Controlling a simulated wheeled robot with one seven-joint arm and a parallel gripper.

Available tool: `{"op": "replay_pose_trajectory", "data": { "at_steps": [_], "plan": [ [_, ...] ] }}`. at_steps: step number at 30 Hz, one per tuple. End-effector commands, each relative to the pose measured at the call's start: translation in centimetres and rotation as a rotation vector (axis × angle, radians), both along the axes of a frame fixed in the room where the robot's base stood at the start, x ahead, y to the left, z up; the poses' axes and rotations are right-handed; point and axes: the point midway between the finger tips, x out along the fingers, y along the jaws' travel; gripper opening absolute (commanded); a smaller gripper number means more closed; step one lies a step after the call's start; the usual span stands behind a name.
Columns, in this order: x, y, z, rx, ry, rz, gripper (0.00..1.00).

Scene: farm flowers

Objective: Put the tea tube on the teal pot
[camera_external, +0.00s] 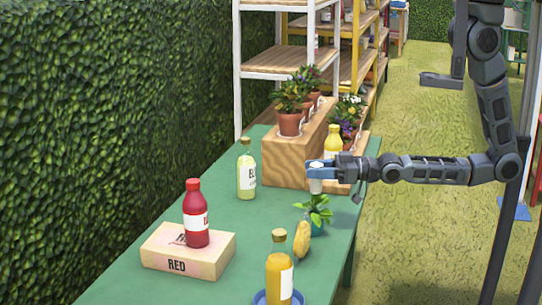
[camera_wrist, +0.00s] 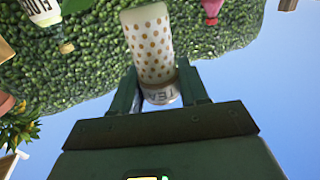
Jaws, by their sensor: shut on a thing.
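The tea tube (camera_wrist: 147,45) is pale with gold-brown dots and a band lettered TEA. My gripper (camera_wrist: 160,88) is shut on it near the lettered end in the wrist view. In the external view my gripper (camera_external: 325,172) holds the tube (camera_external: 316,185) above the table, apart from what is below. The teal pot (camera_external: 317,229) stands on the green table under and close to the tube. A leafy green plant grows from it and hides most of its rim. The pot is not visible in the wrist view.
A yellow lumpy item (camera_external: 302,241) and an orange bottle (camera_external: 279,272) stand in front of the pot. A pale yellow bottle (camera_external: 246,177), a wooden block (camera_external: 290,158) with potted flowers, and a red bottle (camera_external: 195,218) on a box (camera_external: 215,257) are nearby. The table's right edge is close.

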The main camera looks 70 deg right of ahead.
Motion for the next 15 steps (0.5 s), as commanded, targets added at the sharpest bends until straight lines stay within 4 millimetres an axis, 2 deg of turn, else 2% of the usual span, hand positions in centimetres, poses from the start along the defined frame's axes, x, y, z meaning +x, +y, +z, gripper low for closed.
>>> {"op": "replay_pose_trajectory", "data": {
  "at_steps": [3,8,15],
  "plan": [
    [0.0,0.0,-1.9,-0.001,0.002,-0.001,0.13],
    [0.0,0.0,-3.3,0.001,0.0,-0.001,0.13],
    [0.0,0.0,-6.2,0.001,0.001,-0.001,0.13]
  ]
}}
